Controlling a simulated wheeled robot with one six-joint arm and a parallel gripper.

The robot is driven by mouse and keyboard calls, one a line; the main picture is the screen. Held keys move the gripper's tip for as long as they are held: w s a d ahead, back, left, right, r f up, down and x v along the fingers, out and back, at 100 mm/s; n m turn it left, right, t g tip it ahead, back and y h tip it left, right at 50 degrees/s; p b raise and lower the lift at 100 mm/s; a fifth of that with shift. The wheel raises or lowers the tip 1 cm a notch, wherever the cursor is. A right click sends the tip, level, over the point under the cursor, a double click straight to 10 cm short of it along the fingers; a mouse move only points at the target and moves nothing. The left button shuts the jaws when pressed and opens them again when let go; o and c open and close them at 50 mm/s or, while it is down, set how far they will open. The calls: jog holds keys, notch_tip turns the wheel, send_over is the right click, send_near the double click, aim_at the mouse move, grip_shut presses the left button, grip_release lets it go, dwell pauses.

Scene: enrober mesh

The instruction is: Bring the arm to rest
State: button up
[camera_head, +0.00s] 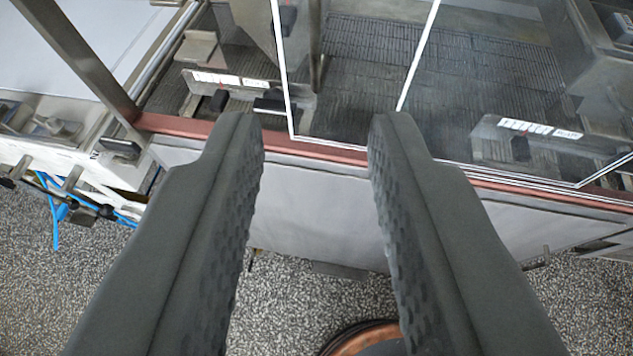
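My gripper (312,125) reaches up from the bottom of the view, with two dark grey fingers with bumpy inner pads. The fingers stand wide apart, with nothing between them. The fingertips appear over the reddish front edge of the enrober machine (480,182); I cannot tell how far they are from it. Parts of the machine's front panel are hidden behind the fingers.
Clear panels with white edges (405,75) stand before a dark mesh belt (480,70). A white conveyor (90,40) lies at the upper left, with blue hoses (55,215) below it. Speckled floor (60,300) is open at the lower left. A round copper-coloured rim (350,338) shows at the bottom.

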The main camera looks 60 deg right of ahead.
dwell(0.3)
jog(key=s+a+f+n+t+y, duration=0.1)
jog(key=a+f+n+t+y, duration=0.9)
jog(key=a+f, duration=0.3)
jog(key=shift+a+f+n+y, duration=0.3)
jog(key=shift+a+n+y, duration=0.55)
jog(key=shift+a, duration=0.85)
jog(key=shift+d, duration=0.1)
